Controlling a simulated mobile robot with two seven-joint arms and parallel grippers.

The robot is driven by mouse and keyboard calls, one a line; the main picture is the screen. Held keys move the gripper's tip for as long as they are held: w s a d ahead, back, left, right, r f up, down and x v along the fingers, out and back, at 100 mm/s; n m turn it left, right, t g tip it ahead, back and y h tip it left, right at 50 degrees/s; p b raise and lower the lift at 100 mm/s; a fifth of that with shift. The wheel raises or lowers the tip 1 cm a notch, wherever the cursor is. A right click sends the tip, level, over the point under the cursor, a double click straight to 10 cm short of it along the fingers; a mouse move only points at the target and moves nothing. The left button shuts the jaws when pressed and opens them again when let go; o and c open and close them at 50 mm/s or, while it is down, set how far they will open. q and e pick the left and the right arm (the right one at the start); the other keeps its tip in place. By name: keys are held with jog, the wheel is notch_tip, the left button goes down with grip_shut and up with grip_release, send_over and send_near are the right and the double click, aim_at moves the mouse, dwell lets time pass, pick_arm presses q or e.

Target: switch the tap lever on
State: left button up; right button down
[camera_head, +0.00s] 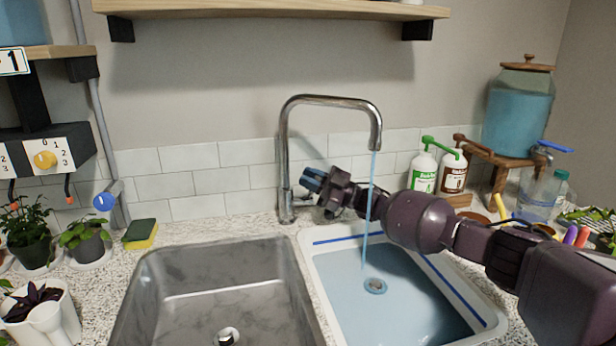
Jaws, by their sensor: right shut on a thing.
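The chrome tap (284,150) stands behind the two sink basins, its arched spout over the right basin. A thin blue stream of water (367,215) runs from the spout into the right basin. My right gripper (316,182) reaches in from the right, just right of the tap's base, with its blue fingertips close to the tap body. It is shut on the tap lever, which is mostly hidden by the fingers. My left gripper is not in view.
The right basin (325,238) holds blue water; the left basin (165,300) looks empty. Green and brown pump bottles (423,172) and a glass dispenser (518,110) stand at the right. Potted plants (85,240) and a sponge (140,232) are at the left. A shelf (270,10) hangs above.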

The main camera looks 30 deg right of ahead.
jog(key=shift+s+f+n+y, duration=0.25)
jog(key=shift+f+n+y, duration=0.15)
jog(key=shift+n, duration=0.1)
jog(key=shift+a+r, duration=0.1)
jog(key=c, duration=1.1)
grip_release()
